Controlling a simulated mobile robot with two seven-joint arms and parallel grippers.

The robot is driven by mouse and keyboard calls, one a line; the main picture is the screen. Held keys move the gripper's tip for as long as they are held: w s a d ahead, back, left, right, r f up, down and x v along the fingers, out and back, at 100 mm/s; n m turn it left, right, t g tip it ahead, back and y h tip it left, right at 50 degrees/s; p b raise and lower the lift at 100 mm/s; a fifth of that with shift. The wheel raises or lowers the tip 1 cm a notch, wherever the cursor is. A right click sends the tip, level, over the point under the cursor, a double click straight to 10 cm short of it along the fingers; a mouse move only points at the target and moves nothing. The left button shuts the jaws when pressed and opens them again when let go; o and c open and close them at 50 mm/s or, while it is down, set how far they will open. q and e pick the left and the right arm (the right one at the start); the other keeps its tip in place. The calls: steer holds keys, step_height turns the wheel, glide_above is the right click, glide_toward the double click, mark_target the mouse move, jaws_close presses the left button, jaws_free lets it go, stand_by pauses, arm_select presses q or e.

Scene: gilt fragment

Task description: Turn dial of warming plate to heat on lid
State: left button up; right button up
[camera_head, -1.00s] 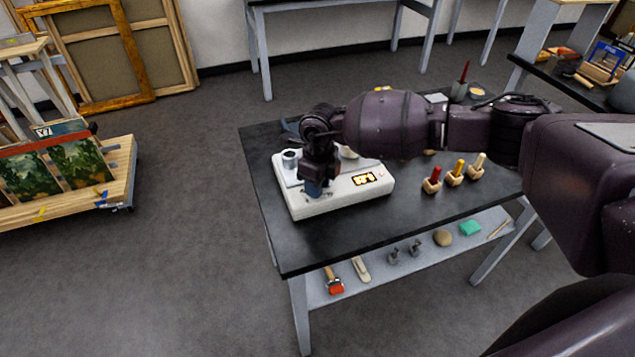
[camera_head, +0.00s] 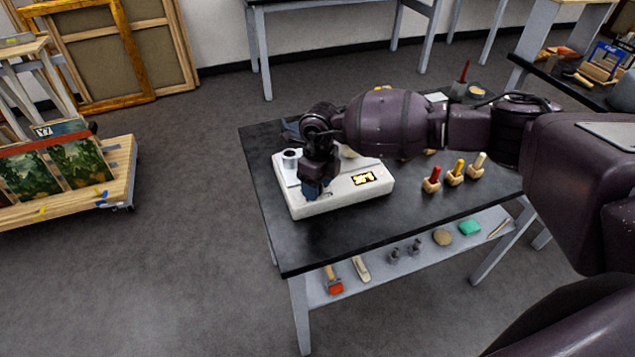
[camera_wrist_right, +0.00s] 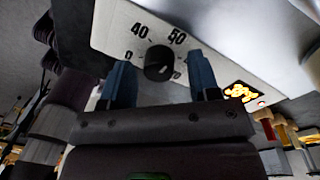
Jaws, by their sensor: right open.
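The warming plate (camera_head: 342,200) is a white box with a lit yellow display (camera_head: 363,179), on the black worktable. Its black round dial (camera_wrist_right: 158,64) shows in the wrist view, with printed numbers including 40 and 50 around it. My right gripper (camera_head: 316,190) is over the plate's front left part and hides the dial in the head view. In the wrist view its two blue fingers (camera_wrist_right: 161,80) are apart, one on each side of the dial. I cannot tell whether they touch it. No lid can be made out for certain. My left gripper is not in view.
A small grey-white cup (camera_head: 291,158) stands on the plate's back left corner. Several handled tools in wooden blocks (camera_head: 455,172) stand to the right on the worktable (camera_head: 400,221). The table's front left surface is clear. A lower shelf (camera_head: 375,281) holds loose tools.

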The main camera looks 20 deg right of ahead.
step_height(320, 180, up, 11)
steer(key=shift+w+d+b, duration=0.25)
steer(key=shift+d+b, duration=0.05)
steer(key=shift+f, duration=0.1)
stand_by(0.4)
